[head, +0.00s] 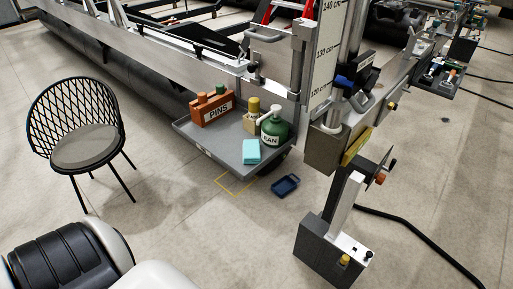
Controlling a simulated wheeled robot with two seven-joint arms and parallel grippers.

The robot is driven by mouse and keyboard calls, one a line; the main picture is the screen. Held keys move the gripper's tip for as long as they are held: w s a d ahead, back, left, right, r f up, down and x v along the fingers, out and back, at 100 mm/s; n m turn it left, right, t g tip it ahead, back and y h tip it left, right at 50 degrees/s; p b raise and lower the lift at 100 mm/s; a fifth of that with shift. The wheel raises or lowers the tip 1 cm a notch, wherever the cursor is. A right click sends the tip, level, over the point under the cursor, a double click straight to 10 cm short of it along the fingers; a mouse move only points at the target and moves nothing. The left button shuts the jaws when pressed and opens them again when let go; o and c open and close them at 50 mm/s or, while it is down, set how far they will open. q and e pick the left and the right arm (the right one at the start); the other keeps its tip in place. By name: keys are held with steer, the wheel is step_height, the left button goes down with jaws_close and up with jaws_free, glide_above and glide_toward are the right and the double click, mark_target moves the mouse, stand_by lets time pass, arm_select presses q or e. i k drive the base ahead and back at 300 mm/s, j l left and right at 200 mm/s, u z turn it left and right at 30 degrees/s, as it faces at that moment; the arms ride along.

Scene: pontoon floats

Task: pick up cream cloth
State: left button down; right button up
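I cannot make out a cream cloth for certain. A small tan or cream thing (249,123) stands on the grey tray (232,162), under or behind a mustard-yellow item (254,105) and left of a green bottle (274,131). I cannot tell whether it is cloth or a box. A pale turquoise block (251,152) lies near the tray's front edge. Neither of my grippers is in view.
An orange-brown box (212,109) marked PINS is at the tray's left. A black chair (82,145) stands at left. A blue dish (285,185) lies on the floor. A grey post base (331,255) and black cable (420,238) are at right.

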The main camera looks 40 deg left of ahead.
mark_target(251, 149)
steer(key=u, duration=1.25)
